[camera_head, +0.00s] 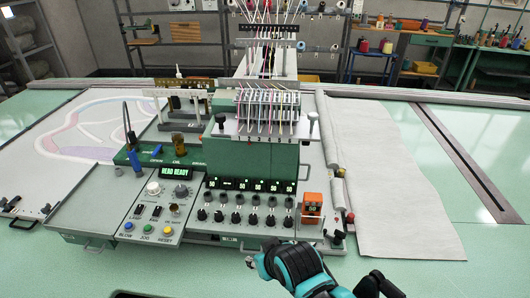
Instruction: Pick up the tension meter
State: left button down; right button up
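My teal and black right arm comes in at the bottom, right of centre. Its end, where my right gripper (262,264) seems to be, is below and left of the orange device and apart from it. The fingers are too small and hidden to tell whether they are open or shut. My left gripper is not in view.
The tufting head (265,125) with its threads rises behind the control panel (165,208). A white cloth (385,180) lies to the right, beside a dark slotted rail (465,160). A patterned sheet (95,130) lies left. The green table surface (495,265) at front right is clear.

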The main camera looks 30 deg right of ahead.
aim_at(312, 202)
jog(key=l+z, duration=0.15)
jog(key=z, duration=0.2)
jog(key=l+z, duration=0.15)
jog(key=z, duration=0.2)
jog(key=l+z, duration=0.2)
jog(key=z, duration=0.15)
